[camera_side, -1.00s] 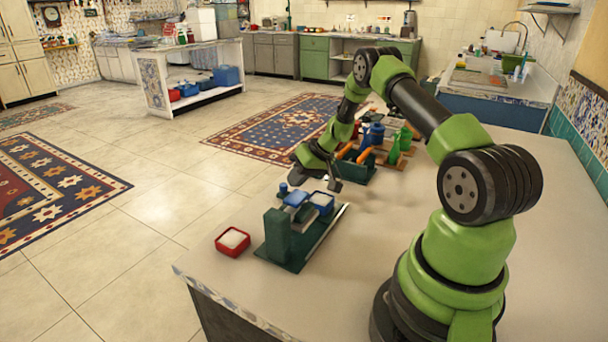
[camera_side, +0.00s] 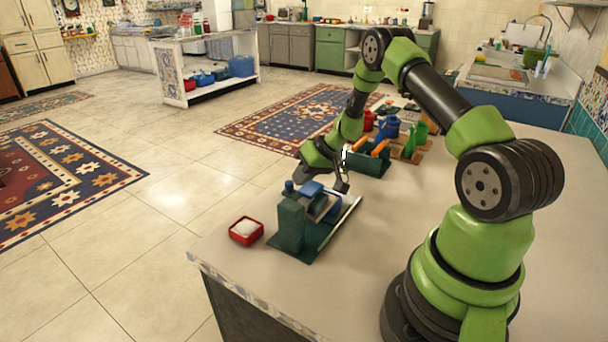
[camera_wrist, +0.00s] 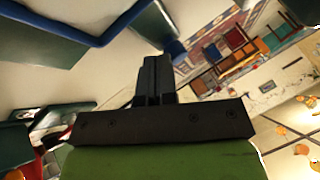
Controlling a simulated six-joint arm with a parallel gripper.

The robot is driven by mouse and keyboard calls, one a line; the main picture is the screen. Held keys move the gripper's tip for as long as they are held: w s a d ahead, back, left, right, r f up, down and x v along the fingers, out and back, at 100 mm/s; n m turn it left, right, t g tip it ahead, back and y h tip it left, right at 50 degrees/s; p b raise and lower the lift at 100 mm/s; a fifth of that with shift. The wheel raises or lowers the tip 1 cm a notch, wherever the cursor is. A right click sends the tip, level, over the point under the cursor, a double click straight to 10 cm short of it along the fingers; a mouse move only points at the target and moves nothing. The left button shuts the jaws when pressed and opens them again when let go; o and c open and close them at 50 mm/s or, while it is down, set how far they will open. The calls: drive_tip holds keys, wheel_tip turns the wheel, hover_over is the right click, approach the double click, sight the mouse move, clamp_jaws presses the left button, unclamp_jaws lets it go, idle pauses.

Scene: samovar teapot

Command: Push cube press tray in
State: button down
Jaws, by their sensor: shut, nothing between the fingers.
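The cube press stands near the table's front left edge in the side view. It has a dark green base and upright block (camera_side: 291,226), with a blue top part (camera_side: 311,188). The tray (camera_side: 331,212) is partly hidden beneath and beside the blue part, so how far in it sits is unclear. My gripper (camera_side: 343,185) is shut and empty, low at the press's far right side. Whether it touches the tray cannot be told. In the wrist view, the closed fingers (camera_wrist: 154,78) point toward a blue knob (camera_wrist: 174,49); a large blue part (camera_wrist: 60,27) fills the upper left.
Behind are a green rack with orange bars (camera_side: 371,159), a blue pot (camera_side: 389,130) and green bottles (camera_side: 416,137). The table right of the press is clear.

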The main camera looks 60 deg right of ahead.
drive_tip(key=d, duration=0.1)
drive_tip(key=s+d, duration=0.2)
drive_tip(key=d, duration=0.1)
drive_tip(key=v, duration=0.9)
drive_tip(key=n+g+y, duration=0.1)
drive_tip(key=n+y, duration=0.1)
drive_tip(key=n, duration=0.2)
approach(292, 194)
drive_tip(key=w+d+f, duration=0.1)
drive_tip(key=d, duration=0.1)
drive_tip(key=w+d+f, duration=0.2)
drive_tip(key=shift+w+f, duration=0.25)
drive_tip(key=shift+w, duration=0.05)
drive_tip(key=a, duration=0.2)
drive_tip(key=shift+w+a+f, duration=0.3)
drive_tip(key=shift+w+a, duration=0.05)
drive_tip(key=shift+w, duration=0.05)
drive_tip(key=shift+w+a, duration=0.1)
drive_tip(key=shift+a, duration=0.6)
drive_tip(key=shift+a, duration=2)
drive_tip(key=shift+d, duration=0.1)
